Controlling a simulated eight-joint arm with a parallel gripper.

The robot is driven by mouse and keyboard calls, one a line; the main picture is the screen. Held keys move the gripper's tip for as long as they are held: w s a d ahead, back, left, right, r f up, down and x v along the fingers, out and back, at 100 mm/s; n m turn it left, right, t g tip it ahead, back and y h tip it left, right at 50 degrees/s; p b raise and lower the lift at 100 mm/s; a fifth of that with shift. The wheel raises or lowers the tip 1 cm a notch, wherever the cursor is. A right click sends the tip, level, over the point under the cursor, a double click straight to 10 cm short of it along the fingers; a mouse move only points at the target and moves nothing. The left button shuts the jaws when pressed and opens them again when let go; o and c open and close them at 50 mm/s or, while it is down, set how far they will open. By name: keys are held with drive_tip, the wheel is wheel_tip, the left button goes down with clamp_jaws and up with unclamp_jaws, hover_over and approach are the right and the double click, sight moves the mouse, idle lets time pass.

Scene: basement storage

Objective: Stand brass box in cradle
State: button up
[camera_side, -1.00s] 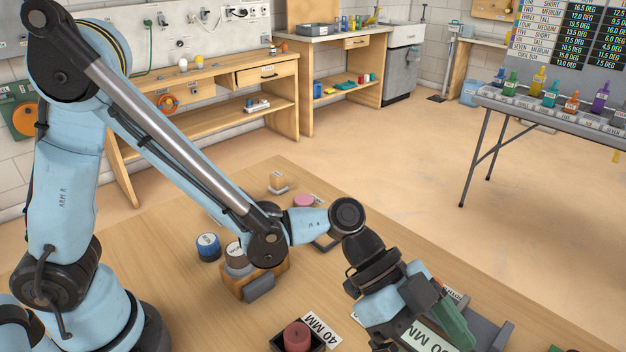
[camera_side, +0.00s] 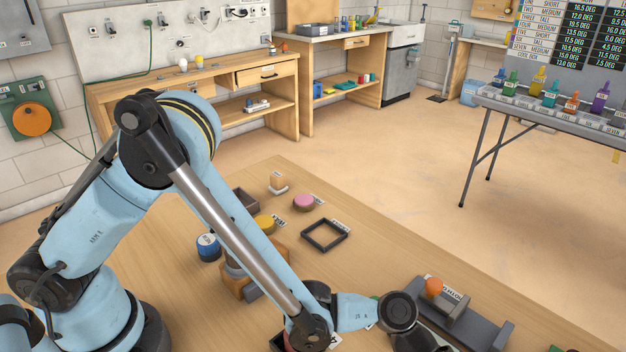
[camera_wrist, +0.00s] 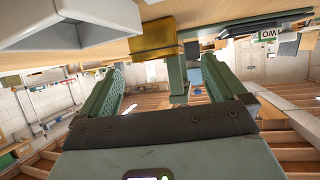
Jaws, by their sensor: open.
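The brass box (camera_wrist: 153,42) shows in the wrist view as a dull golden block against the wooden tabletop, ahead of my gripper. My gripper (camera_wrist: 161,63) is open, its two green fingers spread to either side with the box beyond the gap. I see no contact between fingers and box. In the side view my wrist drops to the bottom edge and my fingers do not show; I cannot make out the box there. A grey block with raised walls (camera_side: 482,327), which looks like the cradle, stands at the lower right, partly behind my wrist.
In the wrist view a pale box shape (camera_wrist: 82,22) is close at upper left.

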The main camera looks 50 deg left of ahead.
drive_tip(key=x, duration=0.4)
drive_tip(key=shift+c, duration=0.3)
drive_tip(key=c, duration=1.3)
drive_tip(key=shift+r, duration=0.1)
